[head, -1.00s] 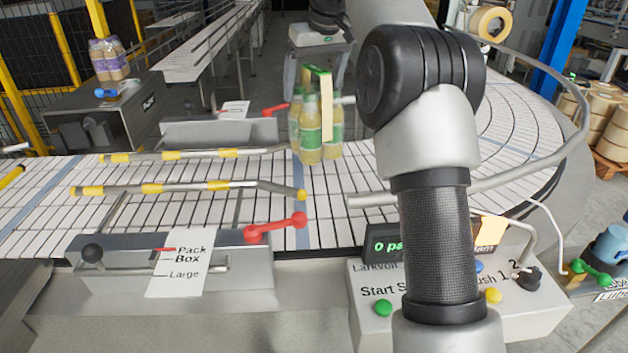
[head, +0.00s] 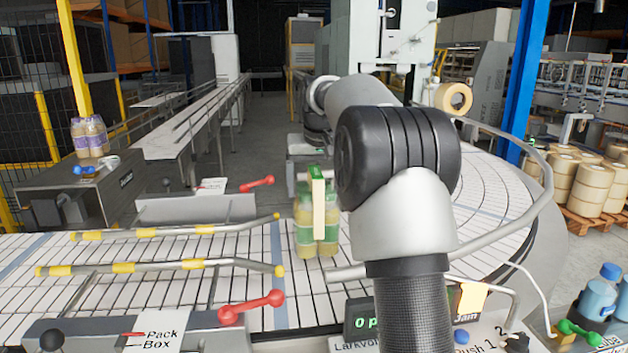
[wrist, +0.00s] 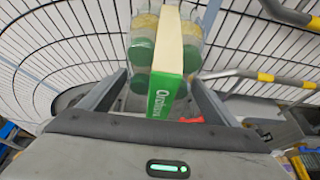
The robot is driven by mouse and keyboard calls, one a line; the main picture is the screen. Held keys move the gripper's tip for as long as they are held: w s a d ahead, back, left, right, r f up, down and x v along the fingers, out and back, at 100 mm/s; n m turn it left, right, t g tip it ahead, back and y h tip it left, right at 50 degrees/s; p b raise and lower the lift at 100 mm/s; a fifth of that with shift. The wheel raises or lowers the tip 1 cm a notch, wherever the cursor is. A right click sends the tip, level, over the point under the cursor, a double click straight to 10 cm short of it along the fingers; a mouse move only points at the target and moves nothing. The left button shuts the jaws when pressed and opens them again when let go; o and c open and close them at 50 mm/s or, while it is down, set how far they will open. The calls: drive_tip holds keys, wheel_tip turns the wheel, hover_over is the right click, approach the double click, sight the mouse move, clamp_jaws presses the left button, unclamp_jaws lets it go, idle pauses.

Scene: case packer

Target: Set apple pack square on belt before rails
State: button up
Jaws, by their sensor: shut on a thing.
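The apple pack (head: 305,232), clear bottles of yellowish juice with green labels and a cream-and-green carrier, is upright over the white slatted belt (head: 345,282), right of the rail ends. I cannot tell whether its base touches the belt. My gripper (wrist: 160,88) is shut on the pack, which also shows between the fingers in the wrist view (wrist: 146,50). Two yellow-banded rails, the far rail (head: 190,230) and the near rail (head: 165,266), run leftward over the belt.
Red-knobbed levers (head: 250,306) stand beside the rails. A curved grey guard rail (head: 490,238) borders the belt at right. A control box (head: 365,316) sits in front. A purple-labelled bottle pack (head: 89,138) stands far left. The belt between the rails is clear.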

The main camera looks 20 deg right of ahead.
drive_tip(key=shift+f, duration=1.6)
